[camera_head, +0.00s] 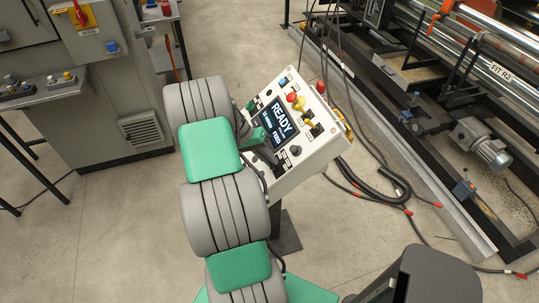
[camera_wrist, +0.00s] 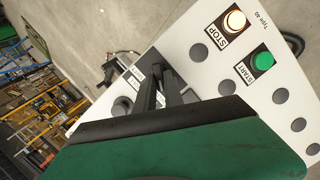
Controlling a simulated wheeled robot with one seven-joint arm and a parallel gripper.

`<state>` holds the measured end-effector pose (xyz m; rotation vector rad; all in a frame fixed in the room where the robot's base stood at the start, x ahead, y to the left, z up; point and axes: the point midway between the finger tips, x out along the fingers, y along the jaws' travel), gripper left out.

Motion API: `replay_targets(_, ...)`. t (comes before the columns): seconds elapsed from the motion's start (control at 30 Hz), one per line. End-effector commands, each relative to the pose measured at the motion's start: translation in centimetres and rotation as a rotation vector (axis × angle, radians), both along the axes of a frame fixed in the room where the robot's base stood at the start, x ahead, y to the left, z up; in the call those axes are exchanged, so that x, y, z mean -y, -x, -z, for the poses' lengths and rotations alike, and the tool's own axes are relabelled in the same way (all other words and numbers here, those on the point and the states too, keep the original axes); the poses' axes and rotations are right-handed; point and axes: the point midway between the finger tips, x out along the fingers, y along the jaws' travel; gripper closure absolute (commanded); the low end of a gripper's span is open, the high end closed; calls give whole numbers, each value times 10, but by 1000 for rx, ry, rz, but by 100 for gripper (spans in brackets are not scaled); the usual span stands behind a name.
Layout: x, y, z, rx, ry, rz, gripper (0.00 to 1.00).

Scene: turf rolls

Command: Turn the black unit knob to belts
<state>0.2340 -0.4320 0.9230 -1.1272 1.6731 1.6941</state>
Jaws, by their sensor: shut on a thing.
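A white control box (camera_head: 322,150) on a stand has a dark screen (camera_head: 279,121) that reads READY. My gripper (camera_head: 266,158) is at the left side of this box, partly hidden behind my grey and green arm. In the wrist view, my gripper's dark fingers (camera_wrist: 158,80) are close together at a white panel (camera_wrist: 187,68), shut on the black unit knob. The fingers cover the knob, so its pointer and setting cannot be read.
In the wrist view, a lit STOP button (camera_wrist: 236,20) and a green START button (camera_wrist: 263,61) sit right of my fingers. A red emergency button (camera_head: 292,97) is on the box. Cables (camera_head: 385,190) lie at right near a machine (camera_head: 470,120); a grey cabinet (camera_head: 110,105) stands left.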

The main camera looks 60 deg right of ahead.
Motion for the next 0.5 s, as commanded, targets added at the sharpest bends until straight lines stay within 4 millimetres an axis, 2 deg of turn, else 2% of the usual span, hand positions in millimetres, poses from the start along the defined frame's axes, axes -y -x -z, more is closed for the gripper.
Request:
replay_targets(0.47,0,-1,0,-5,-5,-12,100)
replay_targets(0.5,0,-1,0,-5,-5,-12,84)
